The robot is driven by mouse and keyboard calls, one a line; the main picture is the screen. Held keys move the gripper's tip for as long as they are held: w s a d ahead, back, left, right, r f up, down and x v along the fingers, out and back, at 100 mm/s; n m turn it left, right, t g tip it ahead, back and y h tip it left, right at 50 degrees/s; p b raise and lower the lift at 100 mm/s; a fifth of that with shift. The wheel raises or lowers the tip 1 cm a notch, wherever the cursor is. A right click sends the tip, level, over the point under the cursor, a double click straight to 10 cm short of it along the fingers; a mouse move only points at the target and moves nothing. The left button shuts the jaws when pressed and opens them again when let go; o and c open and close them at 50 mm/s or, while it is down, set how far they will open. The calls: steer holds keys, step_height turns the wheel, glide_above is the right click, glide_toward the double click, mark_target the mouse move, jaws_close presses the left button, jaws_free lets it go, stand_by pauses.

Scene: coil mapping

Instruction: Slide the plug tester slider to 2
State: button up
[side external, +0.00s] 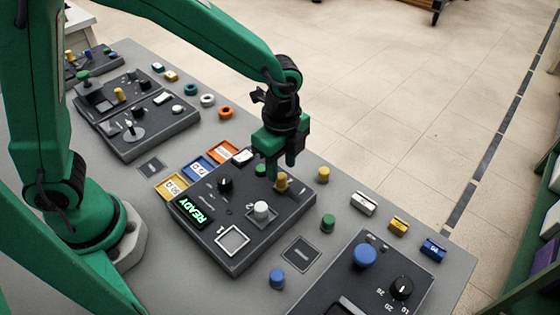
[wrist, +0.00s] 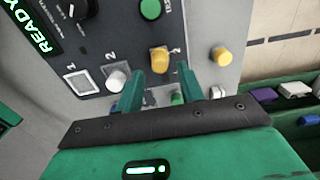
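The dark panel with the lit READY display (side external: 196,208) has numbers 1 and 2 along its edge. An empty white square (side external: 232,240) sits by the 1 and a white peg (side external: 261,211) by the 2; the peg also shows in the wrist view (wrist: 116,80). A yellow peg (side external: 281,182) stands farther along that row, by a third label I cannot read clearly. I cannot tell which part is the slider. My gripper (wrist: 160,70) is open, its fingertips apart on either side of the yellow peg (wrist: 159,60), with gaps visible beside it.
The panel also has a black knob (side external: 225,185) and a green button (side external: 261,170). A loose yellow cylinder (side external: 323,174) and a green one (side external: 327,222) stand beside the panel. A panel with a blue knob (side external: 366,256) lies at lower right.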

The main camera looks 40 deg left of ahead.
mark_target(281, 175)
steer(key=shift+r, duration=2.1)
steer(key=shift+a+r+n, duration=0.3)
steer(key=shift+a+r, duration=0.15)
steer(key=s+a+r+n+t, duration=0.2)
steer(key=s+a+r+n, duration=0.3)
steer(key=a+n, duration=0.3)
steer(key=s+a+r+n+t, duration=0.3)
steer(key=s+a+r+n, duration=0.2)
steer(key=s+a+n, duration=0.2)
steer(key=shift+a+r+n+t, duration=0.2)
steer(key=shift+a+n+t, duration=0.1)
steer(key=shift+a+n, duration=0.95)
stand_by(0.7)
